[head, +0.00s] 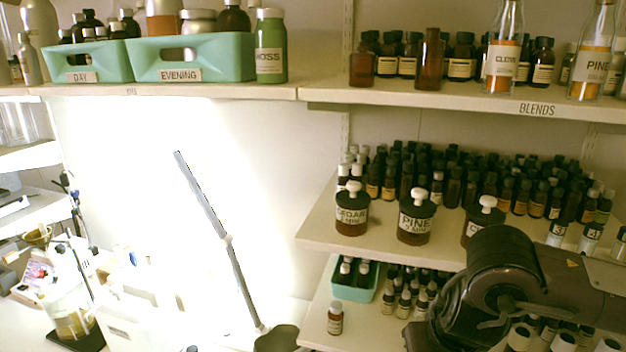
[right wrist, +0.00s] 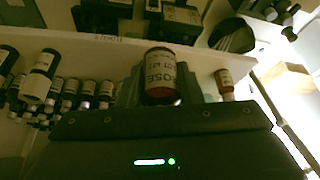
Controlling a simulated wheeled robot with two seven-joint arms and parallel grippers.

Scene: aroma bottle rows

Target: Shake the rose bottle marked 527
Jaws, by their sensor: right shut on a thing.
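A small brown bottle with a pale label reading ROSE (right wrist: 161,72) shows in the right wrist view. The smaller print under the name is too unclear to read with certainty. My right gripper (right wrist: 160,88) is shut on this bottle, with a grey finger on either side of it. In the head view my right arm reaches in from the lower right over the lower shelf, and its gripper and the bottle are hidden there. My left gripper is in neither view.
Several labelled bottles stand close by at left in the wrist view (right wrist: 40,78). A lone small bottle (head: 335,318) stands near a green tray (head: 347,292) on the lower shelf. Stoppered jars, including PINE (head: 415,222), line the middle shelf (head: 330,240) above.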

